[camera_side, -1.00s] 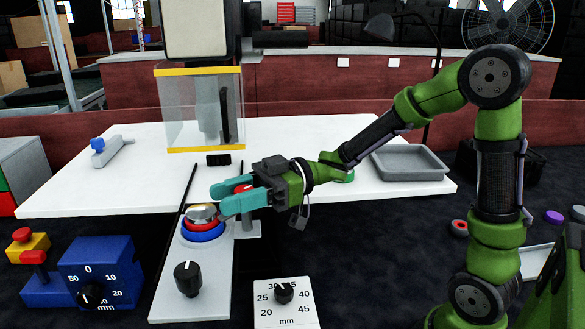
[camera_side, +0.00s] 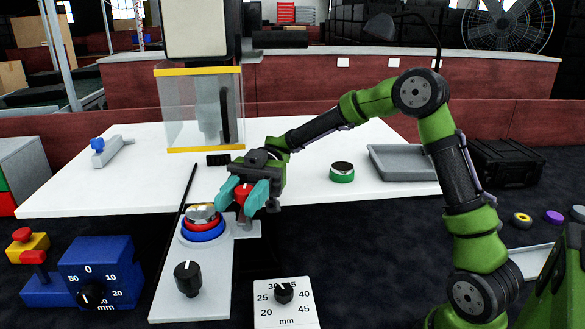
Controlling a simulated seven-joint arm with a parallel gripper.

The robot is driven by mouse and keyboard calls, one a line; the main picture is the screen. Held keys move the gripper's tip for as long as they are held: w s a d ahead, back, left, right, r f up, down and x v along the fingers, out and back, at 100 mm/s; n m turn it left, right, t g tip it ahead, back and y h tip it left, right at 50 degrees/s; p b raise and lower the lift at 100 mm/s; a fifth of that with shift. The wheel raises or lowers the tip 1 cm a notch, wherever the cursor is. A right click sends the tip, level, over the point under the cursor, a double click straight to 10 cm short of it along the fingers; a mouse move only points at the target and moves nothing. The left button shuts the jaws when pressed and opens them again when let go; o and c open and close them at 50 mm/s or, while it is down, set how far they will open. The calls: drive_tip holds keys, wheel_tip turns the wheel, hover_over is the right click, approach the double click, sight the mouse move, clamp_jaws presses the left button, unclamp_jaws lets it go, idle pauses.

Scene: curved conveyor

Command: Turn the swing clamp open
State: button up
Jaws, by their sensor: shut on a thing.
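The swing clamp (camera_side: 243,191) has a red part on a grey post and stands at the right edge of the pale fixture plate, beside the round workpiece. My gripper (camera_side: 241,203) points down and toward the camera, with its two teal fingers on either side of the red part, shut on it. The fingers hide part of the clamp, so its exact angle is hard to tell. The round workpiece (camera_side: 204,232), with a metallic top over red and blue rings, sits just left of the fingers.
A black knob (camera_side: 188,279) stands on the plate in front. A dial block (camera_side: 285,305) and a blue control box (camera_side: 98,272) are near the front. A clear-walled machine (camera_side: 199,110) stands behind. A green-and-black round part (camera_side: 342,172) and a grey tray (camera_side: 400,165) lie right.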

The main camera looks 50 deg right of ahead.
drive_tip(key=shift+s+d+n+g+h, duration=0.1)
drive_tip(key=shift+n+g+h, duration=0.4)
drive_tip(key=shift+g, duration=0.4)
drive_tip(key=shift+n, duration=0.3)
drive_tip(key=o, duration=1)
drive_tip(key=shift+c, duration=0.2)
